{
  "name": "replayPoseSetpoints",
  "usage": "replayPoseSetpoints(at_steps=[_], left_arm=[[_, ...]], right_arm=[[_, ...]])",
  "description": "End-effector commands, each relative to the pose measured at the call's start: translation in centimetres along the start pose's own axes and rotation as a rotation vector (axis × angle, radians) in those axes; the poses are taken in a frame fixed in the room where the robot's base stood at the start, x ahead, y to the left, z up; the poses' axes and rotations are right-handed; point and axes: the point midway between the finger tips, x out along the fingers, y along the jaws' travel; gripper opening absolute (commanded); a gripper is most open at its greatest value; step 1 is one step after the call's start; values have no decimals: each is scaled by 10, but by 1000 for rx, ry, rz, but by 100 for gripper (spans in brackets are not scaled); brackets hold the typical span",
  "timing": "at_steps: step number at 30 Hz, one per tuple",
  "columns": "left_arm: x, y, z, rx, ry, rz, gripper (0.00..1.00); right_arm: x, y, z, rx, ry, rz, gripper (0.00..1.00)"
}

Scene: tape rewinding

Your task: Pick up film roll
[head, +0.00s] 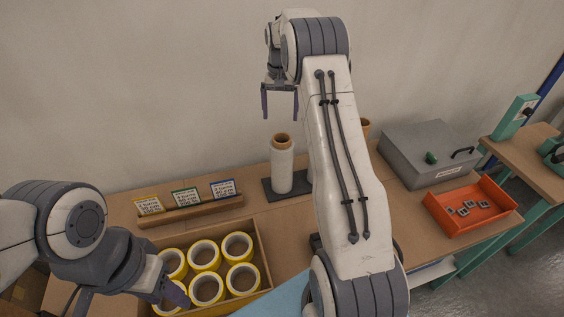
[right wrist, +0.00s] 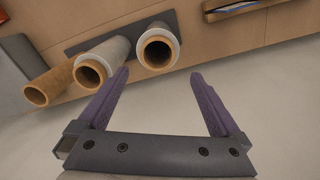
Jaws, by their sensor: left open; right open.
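A film roll (head: 282,168) with a brown core stands upright on a dark base plate (head: 270,190) at the back of the table. My right gripper (head: 280,108) is open and empty above it, fingers pointing down, apart from the roll. In the right wrist view two wrapped film rolls show, one (right wrist: 160,50) just beyond the fingertips and one (right wrist: 103,62) by the left finger. My right arm hides part of the table. My left gripper (head: 178,294) is open at the front left, over the tape box's edge.
A box (head: 262,250) holds several yellow-rimmed tape rolls (head: 204,255). A wooden rack (head: 190,212) with three cards stands behind it. At right are a grey case (head: 425,150) and an orange tray (head: 470,222) with small metal parts.

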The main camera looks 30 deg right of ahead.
Motion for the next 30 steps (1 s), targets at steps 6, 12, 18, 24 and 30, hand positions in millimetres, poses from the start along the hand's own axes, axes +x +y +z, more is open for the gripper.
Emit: replayPoseSetpoints(at_steps=[6, 12, 18, 24, 30], left_arm=[[-10, 1, 0, 0, 0, 0, 50], [-17, 1, -1, -1, 0, 0, 50], [-37, 3, -2, 1, 0, 0, 50], [-41, 3, -2, 3, 0, 0, 50], [-40, 3, -2, 3, 0, 0, 50]], right_arm=[[32, 1, 1, 0, -4, 1, 100], [46, 1, 1, -1, -3, 0, 100], [75, 5, 2, -3, -5, 1, 100], [93, 4, 1, -3, 0, -1, 100], [94, 4, 1, -3, 1, -1, 100]])
